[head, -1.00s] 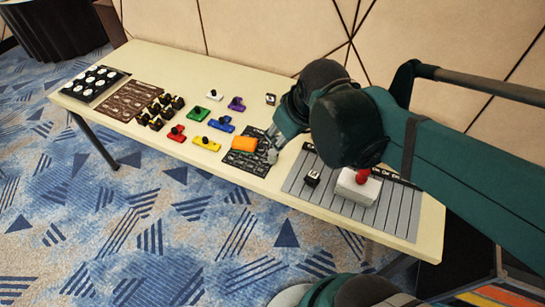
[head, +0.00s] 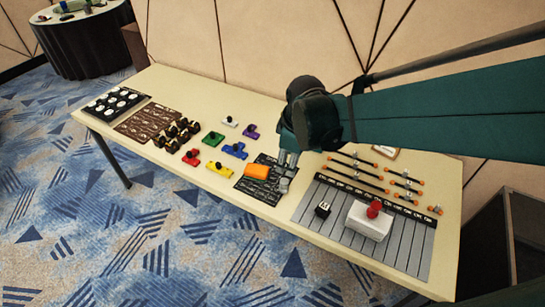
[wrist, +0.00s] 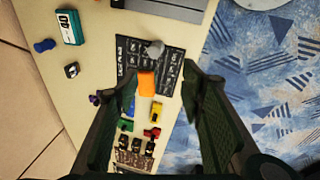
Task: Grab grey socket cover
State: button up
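A small grey piece, which looks like the grey socket cover (wrist: 154,49), lies on a black printed mat (wrist: 178,62) in the wrist view. In the head view the grey piece (head: 284,185) is at the mat's right part, just below my gripper (head: 288,160). An orange block (wrist: 146,83) lies beside it on the same mat. In the wrist view my gripper (wrist: 160,72) has its two fingers spread wide with nothing between them. The grey piece appears ahead of the fingertips, apart from them. Its exact shape is too small to tell.
Coloured blocks, including a yellow one (head: 221,176) and a blue one (head: 235,151), stand left of the mat. A grey striped board (head: 340,236) holds a white box with a red knob (head: 370,218) and a small black cube (head: 322,208). Orange-tipped rods (head: 405,185) lie behind.

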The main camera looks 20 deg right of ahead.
aim_at(284, 181)
jog(key=w+f+n+g, duration=0.1)
jog(key=w+f+n, duration=0.1)
jog(key=f, duration=0.1)
jog(key=w+f+n, duration=0.2)
jog(key=f, duration=0.2)
jog(key=w+f+n+g+p, duration=0.1)
jog(key=w+f+n, duration=0.1)
jog(key=f, duration=0.1)
jog(key=shift+d+f+g, duration=0.3)
jog(key=shift+d+f, duration=0.05)
jog(key=shift+f, duration=0.05)
jog(key=shift+w+f+n, duration=0.1)
jog(key=shift+f+n, duration=0.5)
jog(key=shift+f, duration=0.1)
jog(key=shift+f, duration=0.1)
jog(key=shift+f, duration=1.25)
jog(key=shift+f, duration=0.1)
jog(key=shift+w+d+f+b, duration=0.1)
jog(key=shift+f+b, duration=0.8)
jog(key=shift+f, duration=1.6)
jog(key=shift+c, duration=0.7)
jog(key=c, duration=0.7)
